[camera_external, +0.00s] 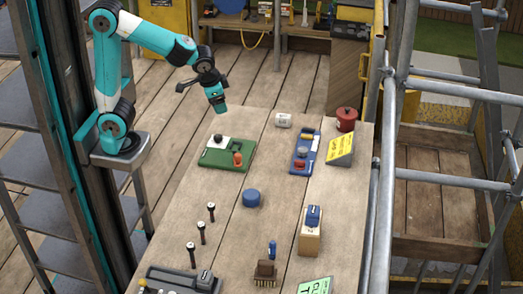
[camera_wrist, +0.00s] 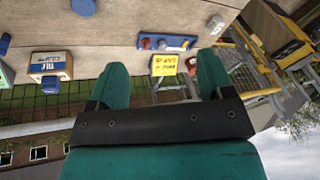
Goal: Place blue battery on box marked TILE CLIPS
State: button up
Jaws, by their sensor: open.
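The wooden box (camera_external: 309,244) stands on the right front part of the table. In the wrist view, which is upside down, the box (camera_wrist: 38,64) carries a label partly readable as "TIL". A blue block that looks like the battery (camera_external: 313,215) rests on top of the box; it also shows in the wrist view (camera_wrist: 50,85). My gripper (camera_external: 217,103) is open and empty, raised above the far left end of the table, well away from box and battery. Its two teal fingers stand apart in the wrist view (camera_wrist: 163,78).
A green tray (camera_external: 214,160), blue tray (camera_external: 301,166), yellow sign (camera_external: 340,149), red pot (camera_external: 346,119) and white cylinder (camera_external: 283,120) occupy the far half. A blue round piece (camera_external: 251,198) lies mid-table. A brush (camera_external: 265,270) stands near the box. Scaffold poles (camera_external: 378,190) run along the right.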

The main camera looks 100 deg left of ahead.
jog(key=s+a+f+n+g, duration=0.1)
jog(key=s+a, duration=0.1)
jog(key=s, duration=1.1)
jog(key=shift+s+f+n+y, duration=0.2)
jog(key=shift+s+n+y, duration=0.15)
jog(key=shift+n+y, duration=0.05)
